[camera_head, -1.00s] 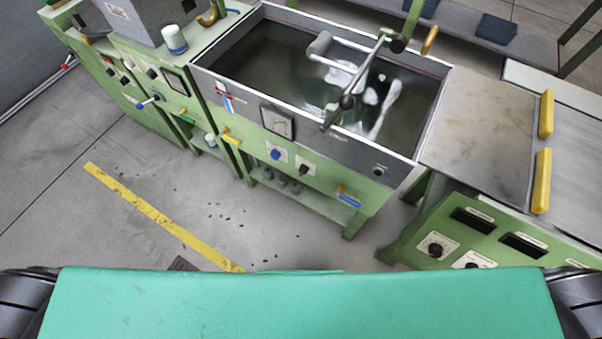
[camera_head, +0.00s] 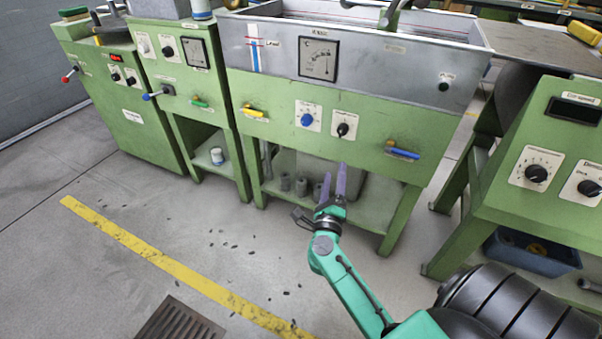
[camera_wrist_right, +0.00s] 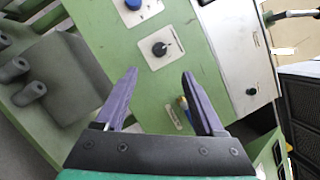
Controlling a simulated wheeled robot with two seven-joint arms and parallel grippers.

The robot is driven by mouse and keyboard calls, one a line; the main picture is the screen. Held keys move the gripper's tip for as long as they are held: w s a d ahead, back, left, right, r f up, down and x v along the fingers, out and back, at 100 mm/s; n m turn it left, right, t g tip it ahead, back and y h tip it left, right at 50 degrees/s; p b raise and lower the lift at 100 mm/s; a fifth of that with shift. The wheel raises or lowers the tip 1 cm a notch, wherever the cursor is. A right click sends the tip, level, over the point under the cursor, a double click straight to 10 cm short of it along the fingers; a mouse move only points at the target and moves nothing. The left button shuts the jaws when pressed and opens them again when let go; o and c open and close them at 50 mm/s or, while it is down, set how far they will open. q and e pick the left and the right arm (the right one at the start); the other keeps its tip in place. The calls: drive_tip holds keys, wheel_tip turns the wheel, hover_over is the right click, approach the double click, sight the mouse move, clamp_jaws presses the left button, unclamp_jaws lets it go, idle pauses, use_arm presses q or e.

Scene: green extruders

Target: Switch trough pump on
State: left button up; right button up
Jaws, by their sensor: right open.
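The green trough stand carries a black rotary knob (camera_head: 344,129) on a white plate, with a small label I cannot read surely. In the right wrist view the black knob (camera_wrist_right: 160,48) appears just beyond my fingertips, its pointer slanting. A small dark round button (camera_head: 443,87) sits on the grey trough wall under a small label; it also shows in the right wrist view (camera_wrist_right: 251,91). My right gripper (camera_head: 334,172) is open and empty, its purple fingers pointing up below the black knob, apart from it. It also shows in the right wrist view (camera_wrist_right: 160,74). My left gripper is out of view.
A blue knob (camera_head: 307,119) sits left of the black one. A yellow-handled valve (camera_head: 253,112) and a blue-handled valve (camera_head: 403,152) flank them. A dial gauge (camera_head: 318,60) is above. Another green machine (camera_head: 540,215) stands right. Open floor lies at the lower left.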

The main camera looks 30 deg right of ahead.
sight(341, 136)
drive_tip(key=x, duration=1.4)
drive_tip(key=shift+d+f, duration=0.25)
drive_tip(key=shift+d, duration=0.2)
drive_tip(key=shift+w+d+r, duration=0.1)
drive_tip(key=shift+w+d, duration=0.1)
drive_tip(key=shift+w, duration=0.1)
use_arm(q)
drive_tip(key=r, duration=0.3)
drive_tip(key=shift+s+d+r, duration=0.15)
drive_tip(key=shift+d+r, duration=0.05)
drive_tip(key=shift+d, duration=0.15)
use_arm(e)
drive_tip(key=shift+c, duration=0.3)
clamp_jaws()
use_arm(q)
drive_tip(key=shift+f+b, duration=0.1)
drive_tip(key=shift+b, duration=0.25)
